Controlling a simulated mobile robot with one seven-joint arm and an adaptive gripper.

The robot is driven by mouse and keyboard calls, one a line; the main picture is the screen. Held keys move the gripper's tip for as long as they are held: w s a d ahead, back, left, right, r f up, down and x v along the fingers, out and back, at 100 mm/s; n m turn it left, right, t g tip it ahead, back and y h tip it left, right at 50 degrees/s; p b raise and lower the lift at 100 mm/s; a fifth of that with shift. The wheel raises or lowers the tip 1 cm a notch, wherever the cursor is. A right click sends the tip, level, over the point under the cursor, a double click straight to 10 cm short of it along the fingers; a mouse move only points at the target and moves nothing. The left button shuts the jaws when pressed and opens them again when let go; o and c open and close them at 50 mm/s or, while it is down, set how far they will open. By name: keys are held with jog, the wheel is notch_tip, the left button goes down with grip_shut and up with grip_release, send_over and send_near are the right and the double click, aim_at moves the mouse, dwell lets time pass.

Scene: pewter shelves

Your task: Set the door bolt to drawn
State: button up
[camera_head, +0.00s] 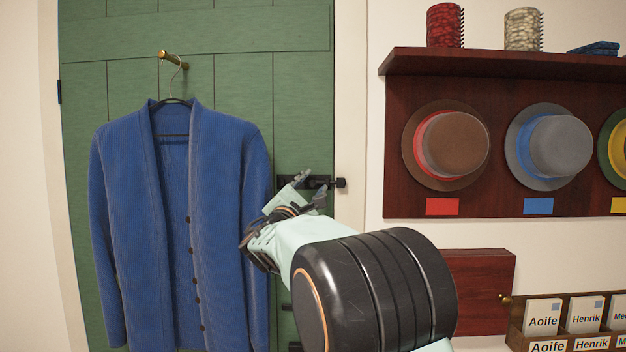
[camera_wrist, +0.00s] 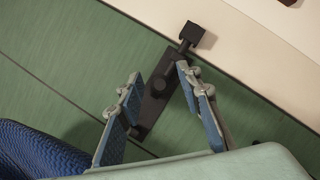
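The black door bolt (camera_wrist: 158,90) is mounted on the green door (camera_wrist: 60,50), with a round knob on its plate. Its bar reaches across the door edge to a black block (camera_wrist: 197,35) on the pale frame. In the head view the bolt (camera_head: 322,183) is partly hidden by my gripper (camera_head: 308,187), and the block (camera_head: 341,183) shows at its right end. In the wrist view my gripper (camera_wrist: 158,74) is open, with one blue-grey finger on each side of the bolt and its knob. I cannot tell whether either finger touches it.
A blue cardigan (camera_head: 230,220) hangs from a brass peg (camera_head: 172,58) just left of my gripper. To the right are a dark red hat rack (camera_head: 500,205), a red wooden box (camera_head: 485,290) and a name-card holder (camera_head: 570,335).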

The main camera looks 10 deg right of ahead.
jog(key=shift+w+d+r, duration=0.1)
jog(key=shift+w+d, duration=0.1)
jog(key=shift+w, duration=0.15)
jog(key=shift+c, duration=0.6)
jog(key=shift+s+r, duration=0.1)
jog(key=shift+r, duration=0.05)
grip_shut()
